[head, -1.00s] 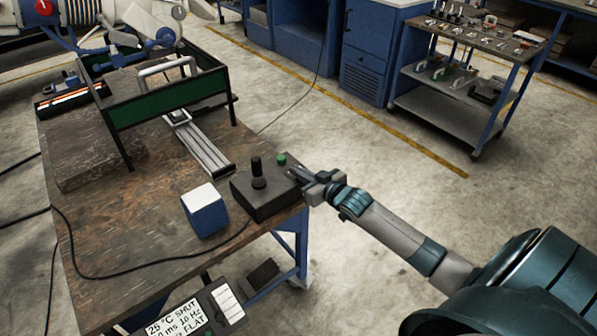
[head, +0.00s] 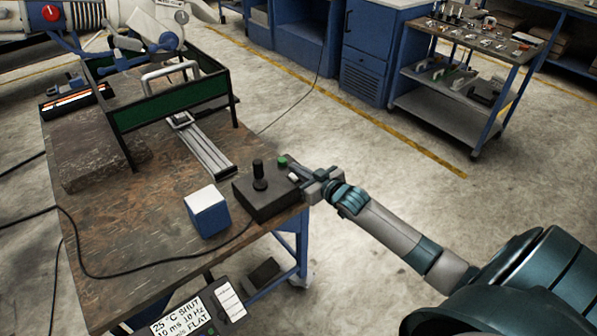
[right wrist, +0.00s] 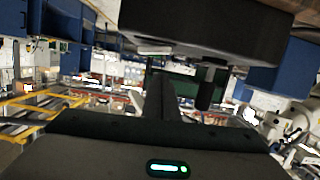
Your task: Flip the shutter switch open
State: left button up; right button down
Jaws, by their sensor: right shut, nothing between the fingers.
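A dark control box (head: 268,202) sits at the right front corner of the workbench. It carries a black joystick (head: 259,176), a green button (head: 283,161) and a small white piece (head: 294,177) near its right edge, probably the shutter switch; its position is too small to read. My right gripper (head: 305,173) is shut and empty, right beside the white piece; I cannot tell whether they touch. In the right wrist view a narrow dark finger (right wrist: 160,97) points toward the box (right wrist: 215,30). The display panel (head: 188,315) reads "25 °C SHUT". My left gripper is not in view.
A blue and white cube (head: 208,212) stands left of the box. A metal rail (head: 205,150) and a green-panelled frame (head: 165,107) are behind it. A black cable (head: 150,272) runs across the bench (head: 110,235). The floor to the right is clear up to a tool cart (head: 455,105).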

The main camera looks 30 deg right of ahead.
jog(key=shift+a+r+p, duration=0.1)
jog(key=shift+r+p, duration=0.3)
jog(key=shift+r, duration=0.45)
jog(key=b+v, duration=0.3)
jog(key=v, duration=0.7)
jog(key=shift+a+f, duration=0.15)
jog(key=shift+f, duration=0.05)
